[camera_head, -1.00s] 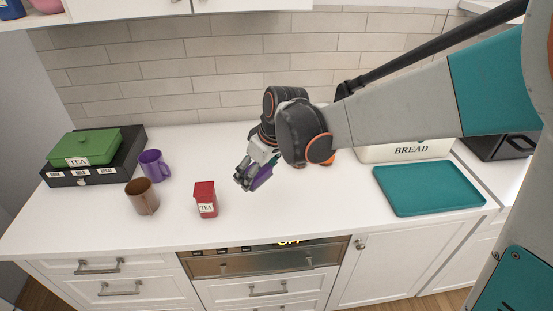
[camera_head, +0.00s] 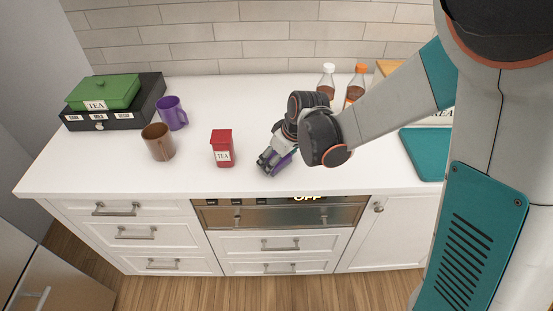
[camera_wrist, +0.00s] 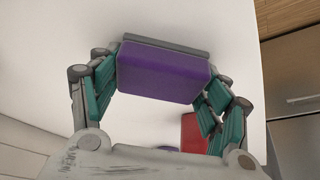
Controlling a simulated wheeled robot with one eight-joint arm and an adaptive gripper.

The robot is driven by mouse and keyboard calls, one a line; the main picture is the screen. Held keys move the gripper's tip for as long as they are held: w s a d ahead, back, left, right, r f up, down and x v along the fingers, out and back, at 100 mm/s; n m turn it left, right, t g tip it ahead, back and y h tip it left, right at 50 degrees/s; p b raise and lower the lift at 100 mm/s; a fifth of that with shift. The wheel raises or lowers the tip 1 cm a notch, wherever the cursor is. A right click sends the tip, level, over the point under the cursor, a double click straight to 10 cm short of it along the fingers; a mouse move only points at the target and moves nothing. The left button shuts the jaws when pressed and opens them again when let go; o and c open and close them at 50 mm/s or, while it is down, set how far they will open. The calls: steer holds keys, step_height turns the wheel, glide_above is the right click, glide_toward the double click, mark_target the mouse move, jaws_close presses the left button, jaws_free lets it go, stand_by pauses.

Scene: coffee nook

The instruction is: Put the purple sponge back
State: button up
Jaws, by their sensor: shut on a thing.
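The purple sponge (camera_wrist: 163,72) is a block with a grey layer along one face. In the wrist view it sits between the fingers of my gripper (camera_wrist: 160,82), which is shut on it. In the head view my gripper (camera_head: 272,163) is low over the white counter, right of the red tea tin, with a bit of the purple sponge (camera_head: 284,159) showing beside the fingers. I cannot tell whether the sponge touches the counter.
The red tea tin (camera_head: 222,149) stands close left of my gripper. Further left are a brown mug (camera_head: 158,142), a purple mug (camera_head: 172,113) and a green tea box (camera_head: 103,92) on a black box (camera_head: 140,104). Two bottles (camera_head: 327,80) stand behind; a teal tray (camera_head: 425,150) lies right.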

steer(key=o, duration=1)
steer(key=shift+r, duration=0.15)
steer(key=p+v, duration=0.4)
steer(key=v, duration=0.7)
steer(key=s+d+r+m+t+h, duration=0.1)
steer(key=s+d+r+m, duration=0.3)
steer(key=s, duration=0.5)
steer(key=s+d+r+m+t+h, duration=0.2)
steer(key=s+d+r+m+t, duration=0.1)
steer(key=s+d+r, duration=0.3)
steer(key=shift+s+d+m, duration=0.8)
steer(key=shift+s+d, duration=0.6)
steer(key=shift+d, duration=0.45)
steer(key=shift+r, duration=0.1)
